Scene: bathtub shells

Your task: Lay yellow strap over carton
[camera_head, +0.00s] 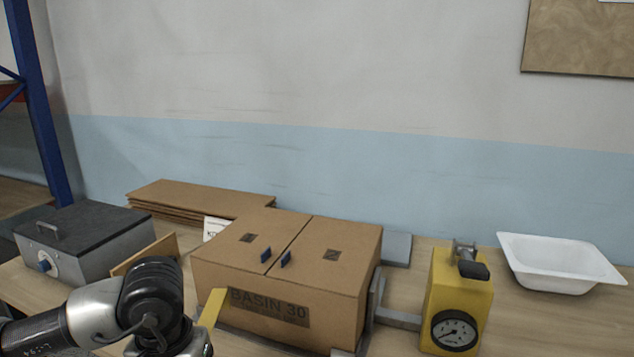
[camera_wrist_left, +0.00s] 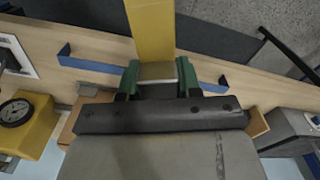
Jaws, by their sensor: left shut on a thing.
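The carton (camera_head: 315,275), brown and marked "BASIN 30", stands closed on the bench in the head view. Its two top flaps meet at a seam with a small blue tab on each side. My left arm comes in from the left, its wrist in front of the carton's left side. The yellow strap (camera_head: 212,307) shows as a short piece by the carton's front left corner. In the left wrist view my left gripper (camera_wrist_left: 158,73) has green fingers shut on the strap (camera_wrist_left: 152,30), which runs away as a flat band. My right gripper is not in view.
A yellow unit with a dial gauge (camera_head: 457,300) stands right of the carton, with a white basin (camera_head: 560,262) beyond. A grey box with a dark lid (camera_head: 85,240) stands left. Flat cardboard (camera_head: 200,200) lies behind. A blue bar (camera_wrist_left: 90,65) crosses behind the fingers.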

